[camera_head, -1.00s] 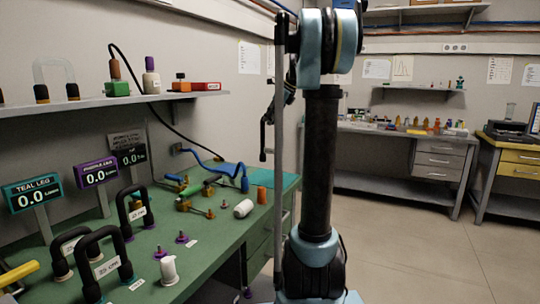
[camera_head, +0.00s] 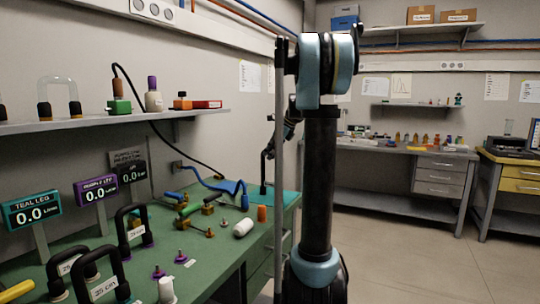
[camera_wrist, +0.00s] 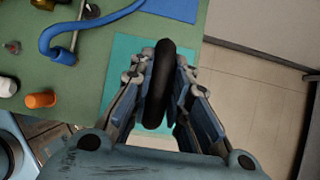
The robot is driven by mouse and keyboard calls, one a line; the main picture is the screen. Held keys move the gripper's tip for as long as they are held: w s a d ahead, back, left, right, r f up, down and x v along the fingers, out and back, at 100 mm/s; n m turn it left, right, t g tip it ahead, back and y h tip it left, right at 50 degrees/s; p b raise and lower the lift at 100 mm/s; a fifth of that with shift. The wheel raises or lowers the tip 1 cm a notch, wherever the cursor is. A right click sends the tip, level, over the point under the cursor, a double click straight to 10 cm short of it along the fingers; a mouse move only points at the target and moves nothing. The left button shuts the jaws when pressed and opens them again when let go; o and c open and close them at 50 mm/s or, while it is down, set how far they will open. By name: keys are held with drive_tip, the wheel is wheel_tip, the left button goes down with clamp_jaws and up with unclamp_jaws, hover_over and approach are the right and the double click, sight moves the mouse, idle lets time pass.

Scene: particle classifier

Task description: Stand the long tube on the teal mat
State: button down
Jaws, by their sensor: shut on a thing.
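My gripper (camera_wrist: 160,100) is shut on the long tube (camera_wrist: 158,85), a black tube seen nearly end-on between the fingers in the wrist view. The teal mat (camera_wrist: 124,60) lies behind and below it there. In the head view, the dark tube (camera_head: 263,175) hangs upright below my gripper (camera_head: 269,150), partly beside my arm. Its lower end is over the teal mat (camera_head: 286,198), at or very near its surface; I cannot tell whether it touches. My arm hides part of the mat's right side.
A blue curved tube (camera_head: 215,184) lies left of the mat, with an orange cap (camera_head: 262,214) and a white cylinder (camera_head: 243,228) nearer. Black arches (camera_head: 135,228) and displays (camera_head: 32,211) stand farther left on the green bench. The bench edge is close to the mat's right side.

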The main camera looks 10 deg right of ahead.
drive_tip(key=c, duration=1.5)
unclamp_jaws()
drive_tip(key=v, duration=1.2)
drive_tip(key=shift+w+r, duration=0.1)
drive_tip(key=s+a+f+n+g+h, duration=0.1)
drive_tip(key=s+a+f+n, duration=0.2)
drive_tip(key=s+f+n, duration=0.6)
drive_tip(key=s+a+f+n+h, duration=0.1)
drive_tip(key=s+a+f+n, duration=0.3)
drive_tip(key=s, duration=0.8)
drive_tip(key=s+f+n+h, duration=0.1)
drive_tip(key=s+f+n, duration=0.3)
drive_tip(key=s+f, duration=0.2)
drive_tip(key=s+d+f+n+h, duration=0.1)
drive_tip(key=s+f+n, duration=0.3)
drive_tip(key=s+f, duration=0.3)
drive_tip(key=s+f+n+h, duration=0.1)
drive_tip(key=s+f+n, duration=0.3)
drive_tip(key=f, duration=0.5)
drive_tip(key=shift+s+d+f+g, duration=0.1)
drive_tip(key=shift+s+d+g, duration=0.1)
drive_tip(key=shift+s, duration=0.4)
drive_tip(key=shift+s+d+f+g, duration=0.1)
drive_tip(key=shift+s+d+g, duration=0.1)
drive_tip(key=shift+s, duration=0.35)
